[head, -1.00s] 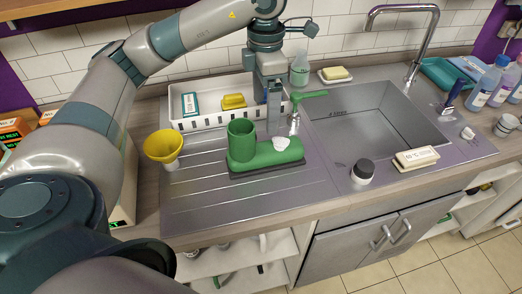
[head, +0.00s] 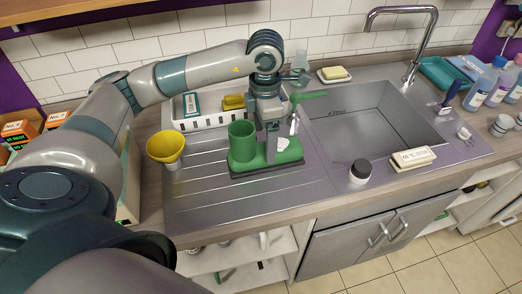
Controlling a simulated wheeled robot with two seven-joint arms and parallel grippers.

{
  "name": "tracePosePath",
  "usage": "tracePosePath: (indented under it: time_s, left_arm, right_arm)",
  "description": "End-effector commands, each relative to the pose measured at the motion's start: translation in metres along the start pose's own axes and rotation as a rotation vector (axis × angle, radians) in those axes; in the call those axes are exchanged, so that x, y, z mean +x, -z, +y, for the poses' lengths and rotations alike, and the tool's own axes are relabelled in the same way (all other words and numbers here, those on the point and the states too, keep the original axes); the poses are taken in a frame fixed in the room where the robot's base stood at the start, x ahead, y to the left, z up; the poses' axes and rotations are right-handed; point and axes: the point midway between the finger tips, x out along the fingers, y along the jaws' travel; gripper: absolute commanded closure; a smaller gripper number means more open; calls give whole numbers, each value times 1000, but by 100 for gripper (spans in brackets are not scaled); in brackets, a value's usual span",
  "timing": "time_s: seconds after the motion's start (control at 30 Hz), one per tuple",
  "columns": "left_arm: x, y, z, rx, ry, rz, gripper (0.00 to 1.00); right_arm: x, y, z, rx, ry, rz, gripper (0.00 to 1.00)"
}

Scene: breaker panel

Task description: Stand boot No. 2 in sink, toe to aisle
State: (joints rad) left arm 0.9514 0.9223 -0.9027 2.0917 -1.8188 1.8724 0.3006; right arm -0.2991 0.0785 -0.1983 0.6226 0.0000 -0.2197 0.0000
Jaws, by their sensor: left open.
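A green boot (head: 243,145) with a dark sole stands upright on the ribbed drainboard, its toe pointing right. A white patch on its foot shows beside my gripper; no number is readable. My left gripper (head: 270,152) points down at the boot's foot, in front of part of it. Its jaws are open; I cannot tell whether they straddle or touch the foot. The sink basin (head: 365,125) to the right is empty. My right gripper is not in view.
A yellow funnel (head: 166,147) stands left of the boot. A white tray (head: 205,120) is behind it, and a green lever (head: 312,95) is close to the gripper. A black-capped jar (head: 359,172) and a white labelled block (head: 413,158) stand at the sink's front edge.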

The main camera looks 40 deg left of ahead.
Motion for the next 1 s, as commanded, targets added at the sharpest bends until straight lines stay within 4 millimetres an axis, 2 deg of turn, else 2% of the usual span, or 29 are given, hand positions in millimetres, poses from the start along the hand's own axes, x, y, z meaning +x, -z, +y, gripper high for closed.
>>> tracePosePath:
  time_s: [0.27,0.5,0.7,1.0]
  left_arm:
    - [4,1,0,-1,3,2,17]
    - [27,5,0,-1,4,4,17]
    - [49,4,0,0,2,2,17]
    - [52,4,1,0,1,0,17]
  right_arm:
    - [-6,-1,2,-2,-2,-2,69]
    - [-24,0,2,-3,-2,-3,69]
    - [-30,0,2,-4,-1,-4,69]
    - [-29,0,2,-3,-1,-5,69]
